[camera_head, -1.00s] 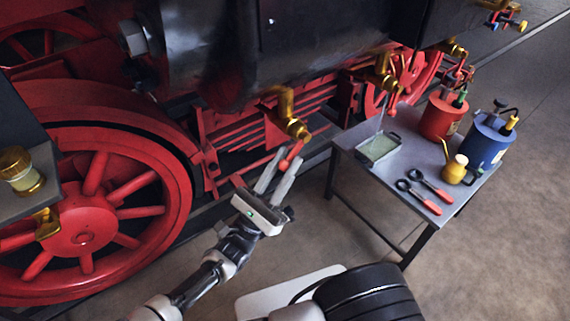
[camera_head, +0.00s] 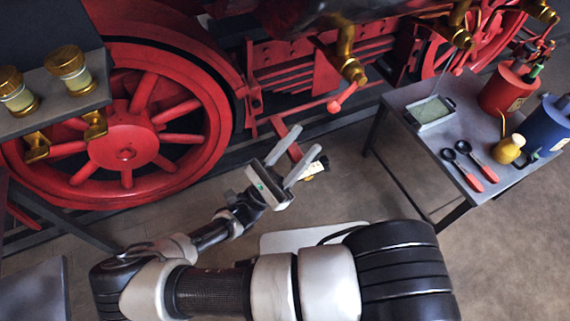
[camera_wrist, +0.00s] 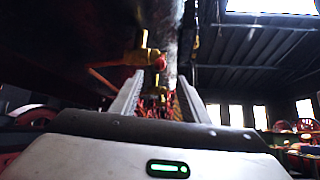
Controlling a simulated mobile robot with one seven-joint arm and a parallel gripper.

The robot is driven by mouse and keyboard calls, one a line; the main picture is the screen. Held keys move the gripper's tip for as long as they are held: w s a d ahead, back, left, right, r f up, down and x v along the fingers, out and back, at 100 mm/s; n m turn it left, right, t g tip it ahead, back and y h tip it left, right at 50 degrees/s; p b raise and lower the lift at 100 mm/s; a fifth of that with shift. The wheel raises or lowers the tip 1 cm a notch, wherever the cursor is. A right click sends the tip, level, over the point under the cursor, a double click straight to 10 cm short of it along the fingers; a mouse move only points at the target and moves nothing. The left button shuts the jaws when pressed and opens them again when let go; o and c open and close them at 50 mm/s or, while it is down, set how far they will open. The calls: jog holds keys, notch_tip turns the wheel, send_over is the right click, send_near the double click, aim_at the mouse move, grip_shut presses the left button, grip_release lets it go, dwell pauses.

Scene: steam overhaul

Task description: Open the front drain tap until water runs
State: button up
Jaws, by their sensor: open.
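The nearest brass tap (camera_head: 348,62) hangs under the locomotive's dark cylinder, with a red lever (camera_head: 342,99) slanting down to the left. I see no stream below it in the head view. A second brass tap (camera_head: 458,27) is further right, and a third (camera_head: 542,10) is at the far right. Which one counts as front I cannot tell. My gripper (camera_head: 311,138) is open and empty, below and left of the nearest lever, apart from it. In the wrist view a brass tap (camera_wrist: 144,58) shows beyond my fingers (camera_wrist: 160,76), beside a pale streak of steam or water.
A grey table (camera_head: 405,95) at right carries a shallow tray (camera_head: 447,103), red-handled tools (camera_head: 484,172), a yellow oil can (camera_head: 508,150), a red can (camera_head: 503,90) and a blue can (camera_head: 550,125). A large red wheel (camera_head: 125,145) stands left.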

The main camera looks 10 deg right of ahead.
jog(key=v, duration=0.6)
jog(key=shift+b, duration=0.4)
dwell(0.7)
